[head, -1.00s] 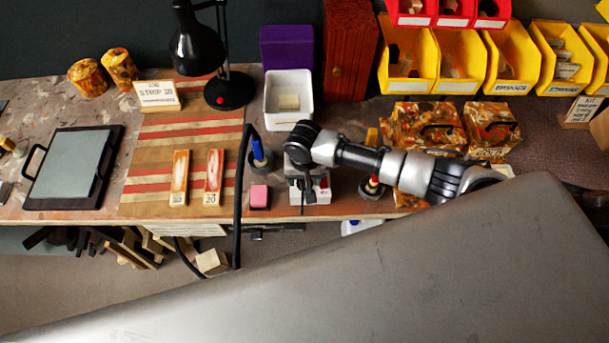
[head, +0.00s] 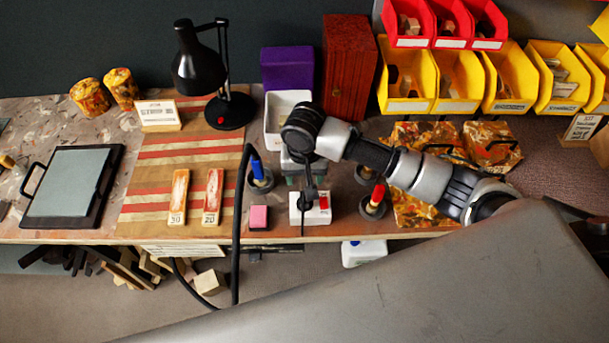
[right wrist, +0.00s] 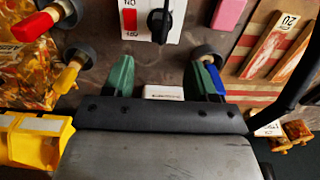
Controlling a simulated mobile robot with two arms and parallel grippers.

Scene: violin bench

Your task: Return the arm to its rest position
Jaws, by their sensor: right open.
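My right arm (head: 430,180) reaches in from the right of the head view, over the bench. Its gripper (head: 305,172) hangs above the bench, behind a white switch box (head: 312,212) with a red switch. In the right wrist view the two greenish fingers of the gripper (right wrist: 164,76) stand wide apart with nothing held between them. The switch box (right wrist: 150,22) shows beyond the fingers there. My left gripper is in no view.
A blue-handled tool (head: 258,172) and a red-handled tool (head: 376,198) stand in holders either side. A black cable (head: 238,220) loops up at the left. A white tray (head: 273,125), lamp (head: 203,75) and yellow bins (head: 405,85) stand behind.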

